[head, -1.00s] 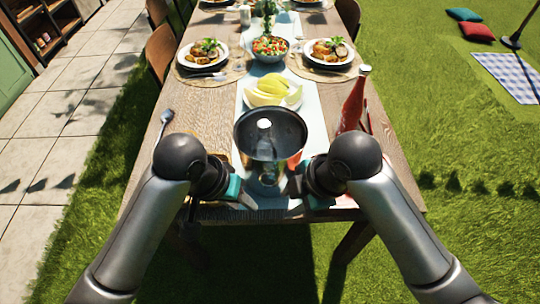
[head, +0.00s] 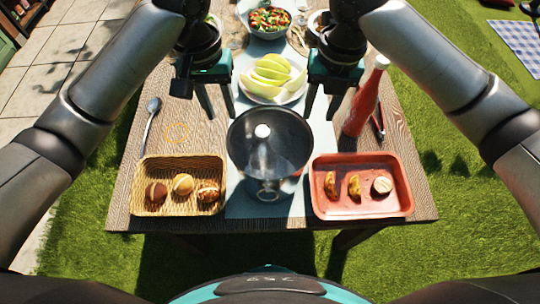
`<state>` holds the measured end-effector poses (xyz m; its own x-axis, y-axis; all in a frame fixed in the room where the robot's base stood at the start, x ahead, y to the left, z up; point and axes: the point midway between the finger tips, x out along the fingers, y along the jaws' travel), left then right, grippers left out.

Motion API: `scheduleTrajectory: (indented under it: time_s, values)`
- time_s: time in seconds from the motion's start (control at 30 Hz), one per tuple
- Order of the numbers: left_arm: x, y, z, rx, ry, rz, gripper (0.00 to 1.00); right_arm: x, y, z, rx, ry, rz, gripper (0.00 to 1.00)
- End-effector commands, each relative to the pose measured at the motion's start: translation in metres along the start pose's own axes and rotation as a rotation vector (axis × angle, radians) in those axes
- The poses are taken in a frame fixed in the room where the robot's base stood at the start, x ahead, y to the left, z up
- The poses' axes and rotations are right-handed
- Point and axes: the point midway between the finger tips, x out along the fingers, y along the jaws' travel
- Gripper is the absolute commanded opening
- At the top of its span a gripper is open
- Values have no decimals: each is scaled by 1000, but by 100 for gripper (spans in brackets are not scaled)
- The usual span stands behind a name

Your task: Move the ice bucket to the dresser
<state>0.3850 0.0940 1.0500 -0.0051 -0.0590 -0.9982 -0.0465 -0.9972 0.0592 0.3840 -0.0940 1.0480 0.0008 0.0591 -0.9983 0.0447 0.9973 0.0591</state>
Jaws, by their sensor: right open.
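Neither gripper holds the bucket. I cannot make out a dresser for certain in the head view.
A wicker basket (head: 180,163) of rolls is left of the bucket, and a red tray (head: 360,206) with pastries is right. A melon plate (head: 272,95) stands behind it. A red bottle (head: 365,103) is at the right and a spoon (head: 149,120) at the left.

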Motion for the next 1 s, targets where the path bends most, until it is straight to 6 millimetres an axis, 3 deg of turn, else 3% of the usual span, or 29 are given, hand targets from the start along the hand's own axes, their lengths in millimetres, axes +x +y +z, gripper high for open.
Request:
scheduleTrajectory:
  time_s: [0.27,0.8,1.0]
  values:
    - [11,0,0,-1,-2,0,39,11,0,0,3,2,1,41]
    - [112,0,0,0,-2,1,39,113,1,-1,4,3,1,41]
    - [140,0,0,0,0,1,39,140,1,0,4,0,1,41]
